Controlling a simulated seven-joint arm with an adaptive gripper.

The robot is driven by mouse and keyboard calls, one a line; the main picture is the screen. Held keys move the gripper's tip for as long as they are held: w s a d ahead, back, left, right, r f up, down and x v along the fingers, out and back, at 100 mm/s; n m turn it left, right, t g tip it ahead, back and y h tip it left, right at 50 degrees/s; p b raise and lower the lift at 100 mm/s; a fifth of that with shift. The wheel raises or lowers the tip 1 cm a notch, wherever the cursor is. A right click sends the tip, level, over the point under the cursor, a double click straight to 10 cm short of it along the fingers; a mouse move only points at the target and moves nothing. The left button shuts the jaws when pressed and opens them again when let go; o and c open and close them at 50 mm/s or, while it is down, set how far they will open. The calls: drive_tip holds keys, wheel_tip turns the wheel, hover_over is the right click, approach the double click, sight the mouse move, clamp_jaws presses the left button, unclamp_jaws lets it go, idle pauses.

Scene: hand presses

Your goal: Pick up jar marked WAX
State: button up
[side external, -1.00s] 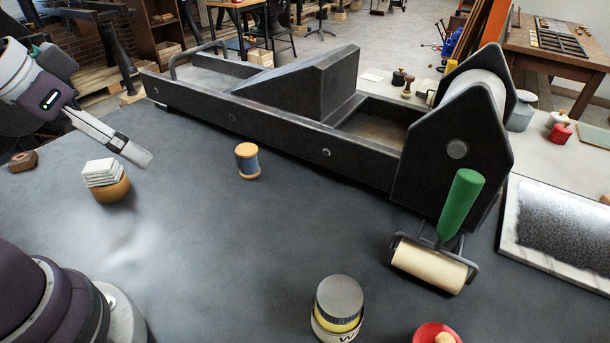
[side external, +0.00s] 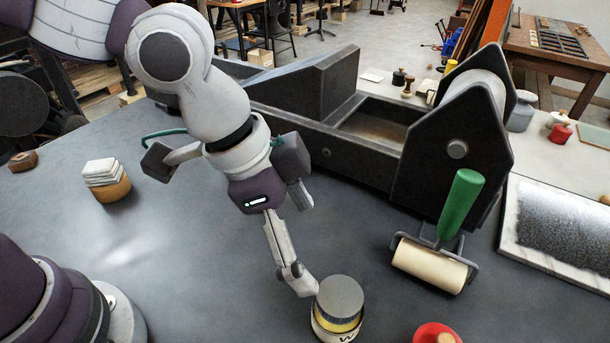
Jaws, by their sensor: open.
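The jar marked WAX (side external: 338,306) stands upright on the dark bench at the bottom of the side external view. It has a grey lid, a yellow band and a pale label; only the start of the lettering shows, and its base is cut off by the frame edge. My gripper (side external: 301,281) points down just left of the jar, with a fingertip close beside the lid. I cannot tell whether it touches. The jaws are open and hold nothing; the fingers overlap in this view.
A green-handled roller (side external: 432,262) lies right of the jar, and a red-topped item (side external: 435,333) sits at the bottom edge. The black press (side external: 450,150) stands behind. A wooden cup with white tiles (side external: 108,188) is at left. Bare bench lies left of the jar.

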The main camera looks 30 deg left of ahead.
sight(340, 294)
drive_tip(key=x, duration=0.7)
drive_tip(key=s+x, duration=0.1)
drive_tip(key=x, duration=0.2)
drive_tip(key=shift+d+f, duration=0.3)
drive_tip(key=shift+d, duration=0.05)
drive_tip(key=c, duration=1.3)
drive_tip(key=shift+c, duration=0.3)
drive_tip(key=shift+w+r, duration=0.1)
drive_tip(key=shift+r, duration=0.05)
